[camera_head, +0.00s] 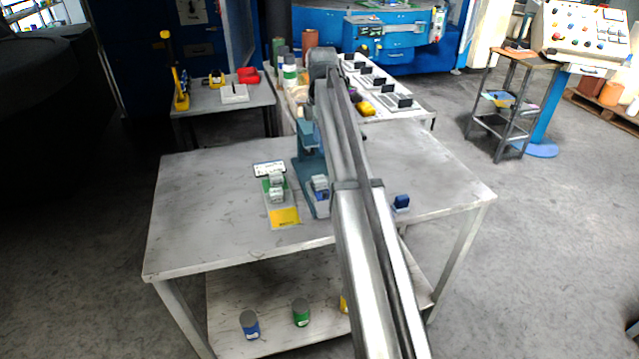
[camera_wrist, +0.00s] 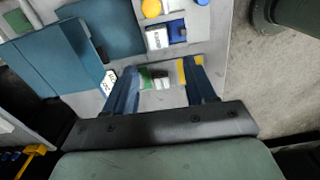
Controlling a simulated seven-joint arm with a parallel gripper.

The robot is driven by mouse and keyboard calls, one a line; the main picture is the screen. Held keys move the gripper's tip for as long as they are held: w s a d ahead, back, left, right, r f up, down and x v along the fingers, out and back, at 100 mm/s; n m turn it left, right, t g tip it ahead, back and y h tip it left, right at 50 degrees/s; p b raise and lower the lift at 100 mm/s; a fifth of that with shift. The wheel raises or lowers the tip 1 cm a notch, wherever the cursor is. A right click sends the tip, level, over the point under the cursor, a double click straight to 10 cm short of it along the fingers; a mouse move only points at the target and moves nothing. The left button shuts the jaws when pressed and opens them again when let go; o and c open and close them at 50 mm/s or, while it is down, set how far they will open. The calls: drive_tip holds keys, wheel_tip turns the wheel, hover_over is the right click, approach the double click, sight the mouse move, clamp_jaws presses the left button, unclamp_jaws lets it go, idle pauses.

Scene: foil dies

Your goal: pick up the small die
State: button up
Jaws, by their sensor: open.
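Two small pale metal dies sit close together on a green and yellow card (camera_head: 285,217) on the table. One die (camera_head: 276,179) is farther back and the other (camera_head: 277,195) is nearer; I cannot tell for sure which is the small one. In the wrist view, my gripper (camera_wrist: 161,70) is open, its two blue fingers wide apart. The dies (camera_wrist: 162,82) and the card's yellow end (camera_wrist: 182,70) show between the fingers, and nothing is held. How far the fingertips are above them I cannot tell. In the head view the gripper cannot be made out clearly.
A teal press-like stand (camera_head: 312,170) rises right beside the card, with a grey and blue block (camera_head: 320,187) at its foot. A white label plate (camera_head: 269,168) lies behind the dies. The table's left side (camera_head: 200,210) is clear.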

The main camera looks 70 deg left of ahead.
hover_over(319, 179)
wheel_tip(319, 179, down, 7)
drive_tip(key=shift+w+d+f, duration=0.1)
drive_tip(key=shift+f, duration=3.2)
drive_tip(key=c, duration=1)
wheel_tip(319, 179, up, 9)
drive_tip(key=shift+r, duration=0.1)
drive_tip(key=shift+f, duration=4.45)
